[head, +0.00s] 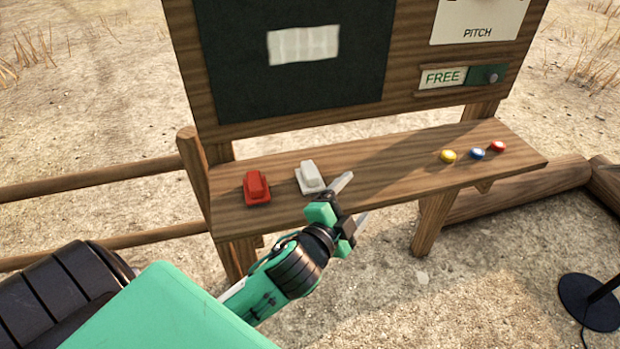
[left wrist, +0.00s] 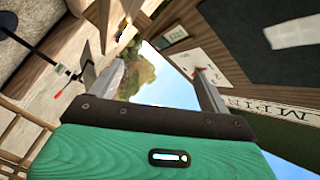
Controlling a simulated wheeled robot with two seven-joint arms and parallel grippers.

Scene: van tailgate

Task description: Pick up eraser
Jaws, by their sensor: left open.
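Two small blocks with raised grips, either of which could be the eraser, lie on the wooden shelf (head: 395,165) in the head view. One is a red block (head: 257,188) at the shelf's left end; the other is a white block (head: 310,177) just right of it. My left gripper (head: 353,200) is open and empty at the shelf's front edge, right of the white block. In the left wrist view its two fingers (left wrist: 156,75) are spread apart, with no block between them. My right gripper is not in view.
A dark board (head: 300,80) with a pale smudged patch (head: 303,45) rises behind the shelf. Yellow (head: 448,156), blue (head: 477,154) and red (head: 498,147) round pieces sit at the shelf's right. A FREE sign (head: 444,77) is above them. The shelf's middle is clear.

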